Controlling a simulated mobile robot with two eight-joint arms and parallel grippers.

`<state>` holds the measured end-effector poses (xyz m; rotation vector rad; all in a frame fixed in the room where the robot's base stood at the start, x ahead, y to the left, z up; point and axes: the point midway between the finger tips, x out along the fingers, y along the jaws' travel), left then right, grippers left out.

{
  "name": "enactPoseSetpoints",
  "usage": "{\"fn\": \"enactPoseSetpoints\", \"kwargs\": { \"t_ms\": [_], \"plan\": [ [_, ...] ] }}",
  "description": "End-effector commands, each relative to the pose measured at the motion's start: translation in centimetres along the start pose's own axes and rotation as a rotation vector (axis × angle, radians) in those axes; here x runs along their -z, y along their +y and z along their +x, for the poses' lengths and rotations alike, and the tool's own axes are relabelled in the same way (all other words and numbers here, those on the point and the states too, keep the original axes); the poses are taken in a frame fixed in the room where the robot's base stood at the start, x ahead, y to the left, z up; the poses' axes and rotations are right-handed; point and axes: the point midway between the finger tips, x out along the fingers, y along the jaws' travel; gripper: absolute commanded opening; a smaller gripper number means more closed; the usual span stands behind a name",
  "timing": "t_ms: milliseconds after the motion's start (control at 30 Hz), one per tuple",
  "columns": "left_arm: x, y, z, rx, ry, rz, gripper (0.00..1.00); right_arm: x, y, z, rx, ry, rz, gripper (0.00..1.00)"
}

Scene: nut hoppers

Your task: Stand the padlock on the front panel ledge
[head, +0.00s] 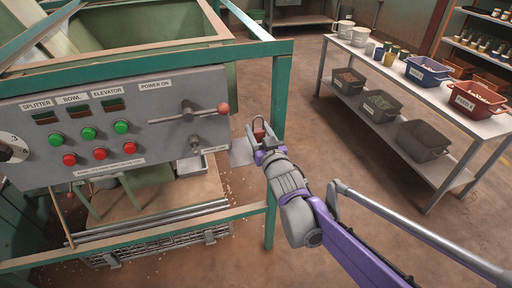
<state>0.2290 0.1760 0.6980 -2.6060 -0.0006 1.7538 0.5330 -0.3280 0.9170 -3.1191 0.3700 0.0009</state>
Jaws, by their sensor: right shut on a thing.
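A small reddish-brown padlock (259,130) with a thin shackle on top is held roughly upright in my right gripper (261,143). The gripper is shut on it and hides its lower part. It shows just to the right of the grey front panel (170,89), apart from the panel in the picture. A flat grey plate (242,153) shows just left of the gripper; I cannot tell whether it is the ledge. My left gripper is not in view.
The panel carries green buttons (121,127), red buttons (100,153) and a lever with a red knob (223,109). A green frame post (278,95) stands close by the gripper. A shelf table (405,90) with bins stands at right. Open floor lies between.

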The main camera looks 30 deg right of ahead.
Motion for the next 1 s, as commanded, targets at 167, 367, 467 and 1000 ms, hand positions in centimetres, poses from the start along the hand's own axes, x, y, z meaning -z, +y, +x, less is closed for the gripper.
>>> {"fn": "enactPoseSetpoints", "kwargs": {
  "t_ms": [167, 367, 467, 1000],
  "plan": [
    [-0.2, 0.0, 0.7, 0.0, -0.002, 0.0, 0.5, -1.4, 0.0, 0.0, 0.0, 0.0, 0.0, 0.0],
    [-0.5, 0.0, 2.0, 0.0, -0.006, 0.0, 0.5, -4.2, 0.0, 0.1, 0.0, 0.0, 0.0, 0.0],
    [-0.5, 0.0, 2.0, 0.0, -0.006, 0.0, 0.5, -4.5, 0.0, 0.0, 0.0, 0.001, 0.0, 0.0],
    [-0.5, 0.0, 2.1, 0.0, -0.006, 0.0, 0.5, -4.7, 0.0, 0.0, 0.0, 0.001, 0.0, 0.82]
  ]
}}
